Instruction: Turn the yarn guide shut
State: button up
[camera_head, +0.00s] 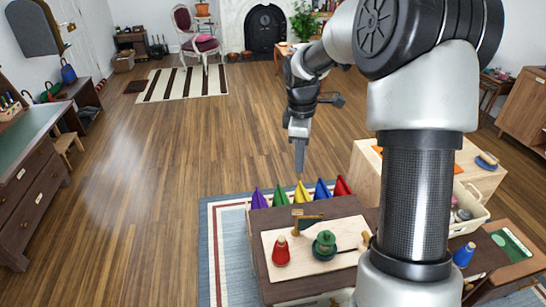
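A pale wooden board (315,273) lies on a small dark table in the lower middle of the head view. At its back edge stands a small wooden post (297,220) with a dark flat piece (311,221) beside it; this may be the yarn guide, but it is too small to be sure or to tell how far it is turned. A red cone (281,251) and a green spool (324,245) stand on the board. A light wooden paddle-like piece (357,243) lies at its right. My gripper (299,174) points down above and behind the board, apart from everything; its finger gap is not visible.
Purple, green, yellow, blue and red cones (301,192) stand along the table's back edge. My arm hides part of the right side. A cream basket (468,208) and a blue spool (464,255) are at right. The wooden floor (170,180) at left is clear.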

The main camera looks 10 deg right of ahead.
aim_at(298, 210)
jog(key=w+f, duration=0.1)
jog(key=f, duration=0.7)
jog(key=w+d+f+n, duration=0.1)
jog(key=f, duration=0.7)
jog(key=w+f+n+p, duration=0.1)
jog(key=f, duration=0.7)
jog(key=shift+w+d+f+g+y, duration=0.15)
jog(key=shift+d+f+g+y, duration=0.15)
jog(key=shift+f+g, duration=0.1)
jog(key=shift+r, duration=0.1)
grip_shut()
